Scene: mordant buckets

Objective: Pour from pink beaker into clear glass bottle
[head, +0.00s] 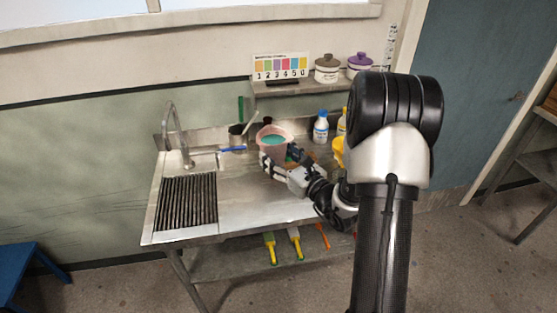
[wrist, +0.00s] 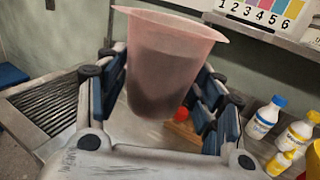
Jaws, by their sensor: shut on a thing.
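The pink beaker (head: 264,148) is a translucent cup with teal liquid inside, over the back of the steel counter in the head view. In the wrist view the beaker (wrist: 170,62) stands between the finger pads, its rim slightly slanted in the picture. My gripper (head: 274,160) is shut on the beaker from the front right; its fingers (wrist: 160,85) lie on both sides of it in the wrist view. I cannot tell whether the beaker's base touches the counter. I cannot make out a clear glass bottle in either view.
A white bottle with a blue cap (head: 321,129) stands right of the beaker, near yellow containers (head: 338,150). A wooden piece with a red ball (wrist: 182,114) lies behind the beaker. The sink tap (head: 178,135) and drain rack (head: 188,202) are left. A shelf (head: 285,89) hangs above.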

